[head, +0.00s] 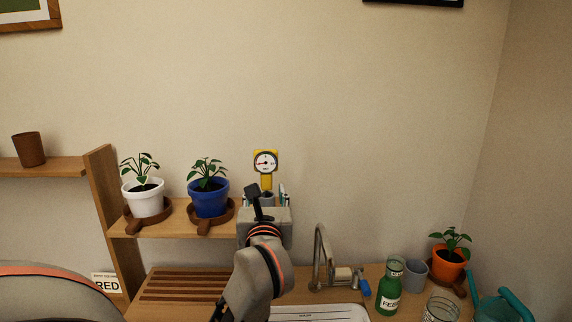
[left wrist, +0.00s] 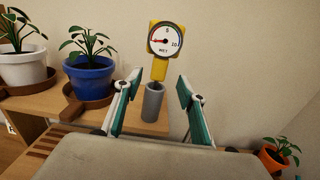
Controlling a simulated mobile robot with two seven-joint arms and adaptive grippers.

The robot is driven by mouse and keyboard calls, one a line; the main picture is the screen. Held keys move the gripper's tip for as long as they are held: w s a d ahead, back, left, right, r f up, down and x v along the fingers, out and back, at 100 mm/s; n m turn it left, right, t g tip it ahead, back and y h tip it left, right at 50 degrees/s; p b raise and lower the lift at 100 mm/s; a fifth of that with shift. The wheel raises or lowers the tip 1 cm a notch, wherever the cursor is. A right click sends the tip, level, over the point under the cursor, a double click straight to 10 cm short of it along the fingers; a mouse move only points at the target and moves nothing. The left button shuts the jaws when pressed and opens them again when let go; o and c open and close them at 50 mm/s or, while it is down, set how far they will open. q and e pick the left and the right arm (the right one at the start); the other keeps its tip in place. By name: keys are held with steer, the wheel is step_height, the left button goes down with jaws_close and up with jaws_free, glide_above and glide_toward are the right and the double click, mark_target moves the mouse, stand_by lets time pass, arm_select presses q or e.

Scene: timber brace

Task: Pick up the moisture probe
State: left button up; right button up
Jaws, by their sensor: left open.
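The moisture probe (head: 264,164) has a yellow head with a round white dial. It stands upright in a grey cylindrical holder (left wrist: 153,103) near the right end of the wooden shelf. The probe also shows in the left wrist view (left wrist: 160,68). My left gripper (head: 265,196) is in front of the shelf, just below the dial in the head view. In the left wrist view its two fingers (left wrist: 156,90) are apart, with the holder and the probe's yellow stem seen between them. Nothing is held. The probe's lower end is hidden in the holder. My right gripper is not in view.
A white pot (head: 147,203) and a blue pot (head: 209,201) stand on wooden saucers left of the probe. Below are a slatted board (head: 185,284), a faucet (head: 319,255), a green bottle (head: 389,288), a grey cup (head: 415,271) and an orange pot (head: 448,264).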

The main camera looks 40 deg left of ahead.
mark_target(266, 181)
arm_select(q)
steer(key=shift+w+a, duration=0.1)
steer(key=shift+w, duration=0.45)
steer(key=x, duration=0.3)
steer(key=p+x, duration=0.1)
steer(key=x, duration=0.2)
steer(key=shift+s+a, duration=0.25)
steer(key=shift+w+a, duration=0.25)
steer(key=shift+w, duration=0.1)
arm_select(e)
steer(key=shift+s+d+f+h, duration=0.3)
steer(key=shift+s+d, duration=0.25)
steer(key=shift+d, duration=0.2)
arm_select(q)
jaws_close()
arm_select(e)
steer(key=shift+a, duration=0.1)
